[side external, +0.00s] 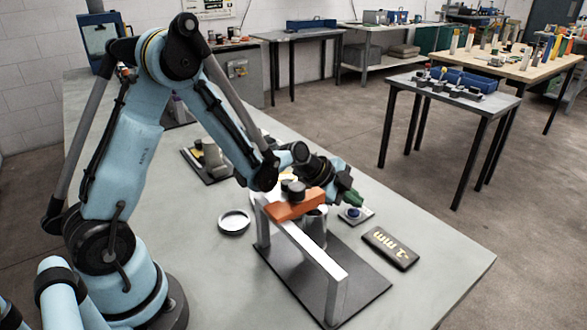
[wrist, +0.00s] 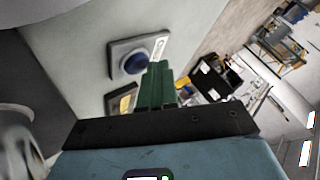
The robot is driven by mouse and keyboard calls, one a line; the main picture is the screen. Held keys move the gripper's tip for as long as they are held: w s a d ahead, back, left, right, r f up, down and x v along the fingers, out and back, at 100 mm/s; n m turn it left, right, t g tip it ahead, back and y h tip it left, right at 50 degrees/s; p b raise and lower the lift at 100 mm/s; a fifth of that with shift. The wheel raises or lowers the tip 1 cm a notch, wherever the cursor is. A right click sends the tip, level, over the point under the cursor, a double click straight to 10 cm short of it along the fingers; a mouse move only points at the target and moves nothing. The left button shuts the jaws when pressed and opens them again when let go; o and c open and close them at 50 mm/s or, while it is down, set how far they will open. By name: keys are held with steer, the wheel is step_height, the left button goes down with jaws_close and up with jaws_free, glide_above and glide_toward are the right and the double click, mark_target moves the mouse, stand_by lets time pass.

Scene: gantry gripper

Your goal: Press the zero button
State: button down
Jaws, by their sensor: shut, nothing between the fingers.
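The button is a round blue cap on a small grey square plate. It shows in the side view (side external: 354,213) on the table, and in the wrist view (wrist: 135,63) at the upper left of the fingers. My gripper has green fingers and shows in the side view (side external: 352,198) just above and beside the button, and in the wrist view (wrist: 158,68). The fingers are shut together with nothing between them. They look apart from the button, but the exact gap is hard to tell. A small pale label (wrist: 160,47) lies beside the button on its plate.
A dark display reading "-1 mm" (side external: 390,248) lies right of the button. A silver frame with an orange block (side external: 297,204) stands on a dark base (side external: 365,284) in front, close to my arm. The table's right end is clear.

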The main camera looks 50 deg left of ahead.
mark_target(352, 209)
steer(key=shift+r, duration=1.15)
steer(key=shift+r, duration=2.5)
steer(key=shift+r, duration=1.35)
